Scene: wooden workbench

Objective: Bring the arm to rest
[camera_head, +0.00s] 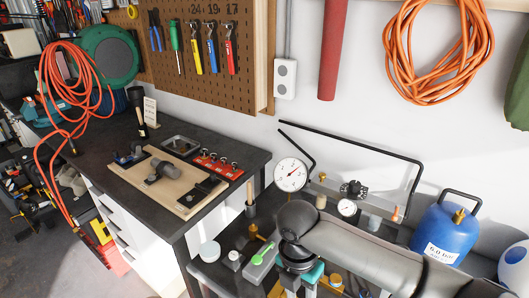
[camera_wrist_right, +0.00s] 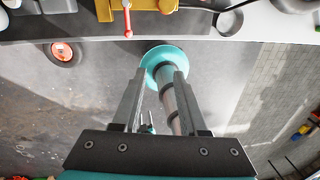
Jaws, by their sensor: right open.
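My right arm (camera_head: 355,242) shows in the head view as a thick grey link. It comes in from the lower right, bends near the picture's middle and turns down over the front bench. Its gripper fingers are not clear there. In the right wrist view my right gripper (camera_wrist_right: 159,80) is open, its two dark fingers apart. No object is held. A teal disc with a grey ringed shaft shows behind and between the fingers; I cannot tell its distance. My left gripper is not in view.
A pressure gauge (camera_head: 291,175) and a blue canister (camera_head: 440,232) stand beyond the arm. A wooden board (camera_head: 172,184) lies on the dark bench (camera_head: 122,148).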

